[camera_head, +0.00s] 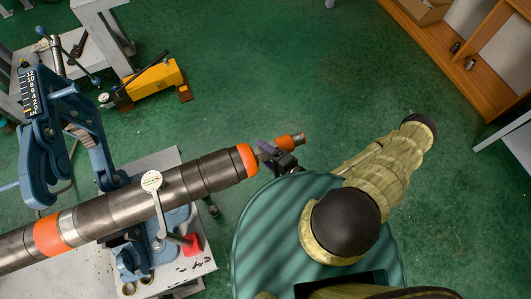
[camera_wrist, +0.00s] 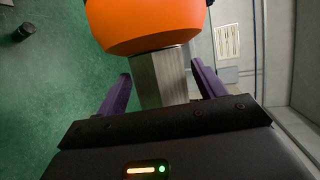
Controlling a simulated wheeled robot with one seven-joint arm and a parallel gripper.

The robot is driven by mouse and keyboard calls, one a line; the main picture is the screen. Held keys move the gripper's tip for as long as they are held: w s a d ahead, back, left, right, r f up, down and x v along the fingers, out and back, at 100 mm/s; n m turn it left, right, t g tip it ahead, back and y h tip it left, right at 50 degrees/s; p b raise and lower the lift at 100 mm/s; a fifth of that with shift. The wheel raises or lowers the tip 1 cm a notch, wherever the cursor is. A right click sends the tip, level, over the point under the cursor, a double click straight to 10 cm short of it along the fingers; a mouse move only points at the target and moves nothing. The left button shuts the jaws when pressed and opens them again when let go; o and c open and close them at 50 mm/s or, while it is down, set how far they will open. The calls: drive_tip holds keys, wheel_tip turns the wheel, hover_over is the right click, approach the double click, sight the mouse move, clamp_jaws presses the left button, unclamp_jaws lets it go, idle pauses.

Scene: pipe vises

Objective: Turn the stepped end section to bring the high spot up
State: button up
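The long grey pipe (camera_head: 110,212) runs from the lower left up to the middle of the head view. Its stepped end section (camera_head: 218,170) carries an orange collar (camera_head: 247,159), and a narrower orange-tipped piece (camera_head: 290,140) shows beyond it. In the wrist view an orange rounded part (camera_wrist: 145,25) fills the top, with a grey flat-sided metal shank (camera_wrist: 160,78) below it. My gripper (camera_wrist: 161,76) has its purple fingers on either side of this shank, with narrow gaps visible. In the head view my gripper (camera_head: 268,152) is at the narrow end. No high-spot mark can be made out.
A dial gauge (camera_head: 151,181) on an arm with a red base (camera_head: 192,244) stands at the pipe. A blue pipe vise (camera_head: 62,135) is at left. A yellow tool (camera_head: 153,81) and a wooden shelf (camera_head: 460,60) lie further back. The green floor between is clear.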

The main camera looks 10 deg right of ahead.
drive_tip(key=shift+r, duration=0.1)
idle(0.3)
drive_tip(key=shift+s+d+r+p, duration=0.15)
drive_tip(key=shift+s+d+p, duration=0.15)
drive_tip(key=shift+s, duration=0.05)
drive_tip(key=p+v, duration=0.2)
drive_tip(key=v, duration=1.4)
drive_tip(key=shift+s+d+p, duration=0.2)
drive_tip(key=shift+p, duration=0.2)
